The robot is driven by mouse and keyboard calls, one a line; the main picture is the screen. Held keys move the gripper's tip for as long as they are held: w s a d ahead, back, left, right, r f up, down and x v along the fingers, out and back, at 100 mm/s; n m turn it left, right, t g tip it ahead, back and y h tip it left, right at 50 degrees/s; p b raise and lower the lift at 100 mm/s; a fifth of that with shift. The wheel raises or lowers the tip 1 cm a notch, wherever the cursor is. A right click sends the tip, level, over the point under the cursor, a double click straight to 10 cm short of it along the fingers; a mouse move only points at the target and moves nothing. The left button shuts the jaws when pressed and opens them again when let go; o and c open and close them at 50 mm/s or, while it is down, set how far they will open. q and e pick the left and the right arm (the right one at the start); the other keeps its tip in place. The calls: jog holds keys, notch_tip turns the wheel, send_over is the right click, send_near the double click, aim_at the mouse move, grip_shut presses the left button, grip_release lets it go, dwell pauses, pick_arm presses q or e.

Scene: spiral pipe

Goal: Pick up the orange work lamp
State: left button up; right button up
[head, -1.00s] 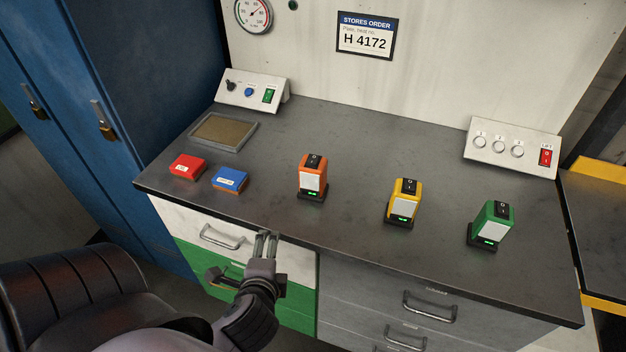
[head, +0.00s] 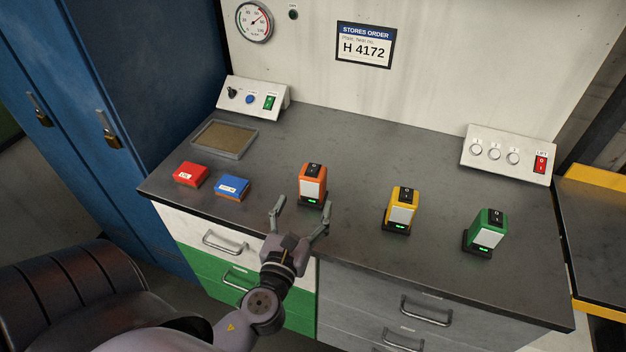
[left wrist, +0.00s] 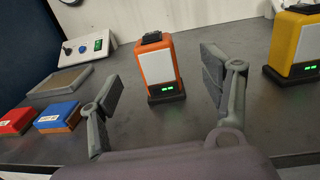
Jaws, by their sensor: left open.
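The orange work lamp (head: 312,183) stands upright on a black base with green lights, on the grey bench top. It has a white front panel and a black switch on top. My left gripper (head: 302,213) is open and empty, just in front of the lamp at the bench's front edge. In the left wrist view the lamp (left wrist: 158,69) shows beyond and between the two spread fingers (left wrist: 165,92), apart from them. My right gripper is in neither view.
A yellow lamp (head: 401,208) and a green lamp (head: 486,231) stand to the right. A red box (head: 190,174) and a blue box (head: 231,186) lie to the left, before a shallow tray (head: 250,148). Switch boxes (head: 250,97) (head: 507,154) stand at the back.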

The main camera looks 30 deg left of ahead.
aim_at(310, 184)
pick_arm(q)
jog(key=p+x, duration=0.1)
jog(key=x, duration=0.6)
jog(key=p+x, duration=0.1)
jog(key=x, duration=0.1)
jog(key=shift+w+a+f, duration=0.15)
jog(key=shift+w+a, duration=0.1)
jog(key=shift+a, duration=0.25)
jog(key=shift+w+a+f, duration=0.1)
jog(key=shift+w, duration=0.25)
jog(key=shift+s, duration=0.1)
jog(key=shift+c, duration=0.7)
jog(key=c, duration=1.4)
